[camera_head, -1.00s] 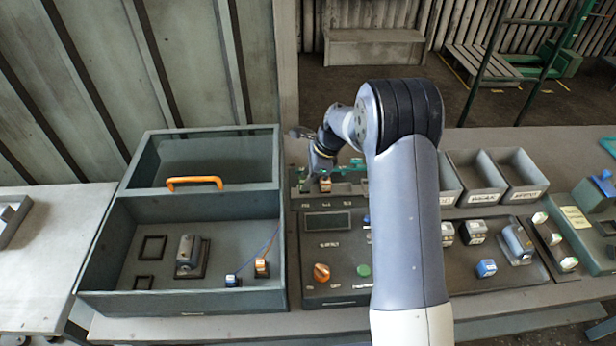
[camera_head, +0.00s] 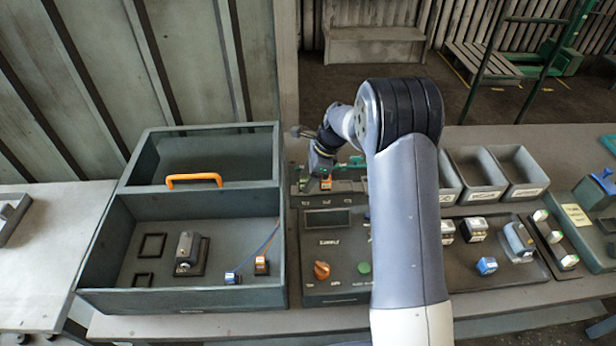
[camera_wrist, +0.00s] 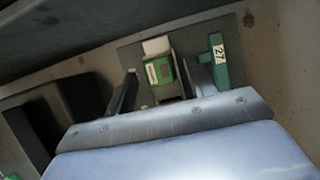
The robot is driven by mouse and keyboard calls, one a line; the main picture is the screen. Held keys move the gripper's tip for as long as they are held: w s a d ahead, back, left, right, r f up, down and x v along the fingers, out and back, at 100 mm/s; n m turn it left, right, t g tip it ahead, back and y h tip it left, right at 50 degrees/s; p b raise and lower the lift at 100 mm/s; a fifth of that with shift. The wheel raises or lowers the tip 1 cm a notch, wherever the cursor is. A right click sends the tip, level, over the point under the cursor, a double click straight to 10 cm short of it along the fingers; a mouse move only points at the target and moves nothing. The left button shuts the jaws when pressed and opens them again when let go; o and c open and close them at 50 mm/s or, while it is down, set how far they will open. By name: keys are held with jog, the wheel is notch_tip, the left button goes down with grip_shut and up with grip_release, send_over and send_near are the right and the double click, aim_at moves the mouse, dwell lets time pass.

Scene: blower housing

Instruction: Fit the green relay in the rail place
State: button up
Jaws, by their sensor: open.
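A green relay (camera_wrist: 160,70) with a pale label and a white part at its end shows in the wrist view, on a grey panel between my gripper's fingers. My gripper (camera_wrist: 160,88) is open, one finger on each side of the relay; I cannot tell whether either finger touches it. In the head view my gripper (camera_head: 311,180) is low over the rail panel behind the console, and the relay cannot be made out there. How deep the relay sits in its place is hidden.
A green part marked 27 (camera_wrist: 219,62) stands just right of the relay. An orange-topped block (camera_head: 326,184) is near my gripper. The open housing (camera_head: 125,215) with an orange handle (camera_head: 194,180) lies left. Grey bins (camera_head: 515,172) and loose parts (camera_head: 486,265) lie right.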

jog(key=b+v, duration=0.1)
jog(key=v, duration=0.9)
jog(key=shift+d+r+b, duration=0.2)
jog(key=shift+r+b, duration=0.1)
jog(key=p+x, duration=0.1)
jog(key=x, duration=0.9)
jog(key=shift+a+f+p, duration=0.25)
jog(key=shift+f+p, duration=0.05)
jog(key=shift+p, duration=0.1)
jog(key=shift+r, duration=0.25)
jog(key=shift+d, duration=0.1)
